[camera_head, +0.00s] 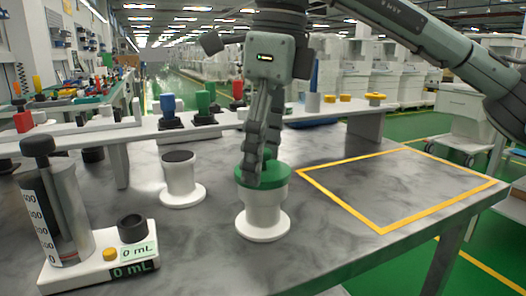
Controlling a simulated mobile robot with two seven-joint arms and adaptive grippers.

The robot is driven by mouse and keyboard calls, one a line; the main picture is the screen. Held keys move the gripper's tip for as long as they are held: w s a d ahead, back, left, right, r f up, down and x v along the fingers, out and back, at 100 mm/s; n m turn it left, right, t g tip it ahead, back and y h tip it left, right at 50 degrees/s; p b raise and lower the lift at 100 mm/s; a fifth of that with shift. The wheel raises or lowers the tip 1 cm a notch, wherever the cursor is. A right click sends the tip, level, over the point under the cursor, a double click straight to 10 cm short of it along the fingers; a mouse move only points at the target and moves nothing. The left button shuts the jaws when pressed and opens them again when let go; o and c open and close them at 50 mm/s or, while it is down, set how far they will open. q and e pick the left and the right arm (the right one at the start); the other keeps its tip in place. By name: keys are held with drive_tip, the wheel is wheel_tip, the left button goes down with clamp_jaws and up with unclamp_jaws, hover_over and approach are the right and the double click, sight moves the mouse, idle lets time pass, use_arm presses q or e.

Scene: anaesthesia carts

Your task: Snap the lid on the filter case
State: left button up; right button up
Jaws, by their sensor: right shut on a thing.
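The green lid (276,172) is round with a raised middle. It sits on top of, or just over, the white filter case (262,212), which stands upright on a wide round foot. I cannot tell whether a gap is left between lid and case. My right gripper (258,168) points down from above and is shut on the lid's raised middle. Its fingers hide part of the lid. My left gripper is not in view.
A second white case (181,182) with a dark top stands to the left. A syringe device (95,262) with 0 mL displays is at the front left. A raised shelf (130,133) holding coloured parts runs behind. The yellow-outlined area (385,222) at right is empty.

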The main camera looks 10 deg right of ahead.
drive_tip(key=shift+f, duration=0.2)
drive_tip(key=o, duration=1.1)
drive_tip(key=shift+c, duration=0.2)
wheel_tip(320, 180, up, 12)
drive_tip(key=d, duration=0.1)
drive_tip(key=shift+s, duration=0.35)
drive_tip(key=shift+d, duration=0.1)
